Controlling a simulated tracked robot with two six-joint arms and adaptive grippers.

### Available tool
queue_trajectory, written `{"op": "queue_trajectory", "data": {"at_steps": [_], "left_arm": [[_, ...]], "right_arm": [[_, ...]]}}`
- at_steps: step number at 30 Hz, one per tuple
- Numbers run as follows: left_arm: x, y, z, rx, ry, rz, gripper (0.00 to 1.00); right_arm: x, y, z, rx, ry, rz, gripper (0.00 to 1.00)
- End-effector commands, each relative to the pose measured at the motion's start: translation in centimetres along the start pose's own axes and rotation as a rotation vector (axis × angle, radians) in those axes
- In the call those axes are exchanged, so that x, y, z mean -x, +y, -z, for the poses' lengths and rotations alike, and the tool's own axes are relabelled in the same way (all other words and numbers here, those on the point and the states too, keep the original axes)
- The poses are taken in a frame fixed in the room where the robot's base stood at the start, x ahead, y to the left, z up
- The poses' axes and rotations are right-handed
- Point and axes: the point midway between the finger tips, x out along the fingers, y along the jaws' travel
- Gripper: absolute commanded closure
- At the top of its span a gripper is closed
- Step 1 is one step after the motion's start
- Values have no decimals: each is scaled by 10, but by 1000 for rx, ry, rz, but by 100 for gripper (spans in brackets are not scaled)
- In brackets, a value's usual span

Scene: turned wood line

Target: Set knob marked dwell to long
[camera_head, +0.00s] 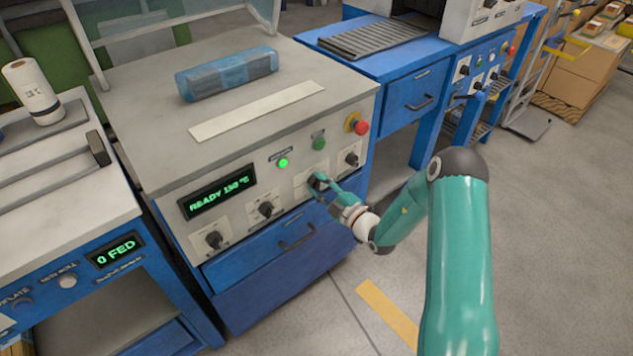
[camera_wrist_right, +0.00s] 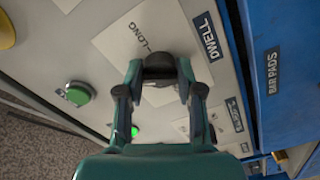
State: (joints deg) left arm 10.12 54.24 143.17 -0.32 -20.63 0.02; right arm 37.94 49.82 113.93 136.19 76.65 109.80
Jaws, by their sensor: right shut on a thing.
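The dwell knob (camera_wrist_right: 160,62) is a black knob on a white plate, beside the black DWELL label (camera_wrist_right: 210,38) in the right wrist view. The word LONG (camera_wrist_right: 154,46) is printed on the plate near it; other markings are hidden. My right gripper (camera_wrist_right: 160,74) is shut on the dwell knob, one finger on each side. In the head view my right gripper (camera_head: 318,182) is at the machine's front panel and mostly covers this knob. I cannot tell which mark the knob points to. My left gripper is not in view.
The panel (camera_head: 237,196) also has other black knobs (camera_head: 266,208), a READY 150 °C display (camera_head: 218,191), a lit green lamp (camera_head: 283,162), a green button (camera_head: 319,143) and a red button (camera_head: 361,127). A blue drawer (camera_head: 262,245) lies below. Open floor (camera_head: 560,240) is at right.

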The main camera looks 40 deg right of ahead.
Motion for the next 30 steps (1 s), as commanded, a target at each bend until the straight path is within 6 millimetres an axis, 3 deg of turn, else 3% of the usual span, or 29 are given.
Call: {"op": "queue_trajectory", "data": {"at_steps": [12, 30], "left_arm": [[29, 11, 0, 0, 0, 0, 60], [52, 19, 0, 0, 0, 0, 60]], "right_arm": [[2, -2, -3, -400, -16, 4, 98], [3, -6, -4, -927, -19, 1, 98]]}}
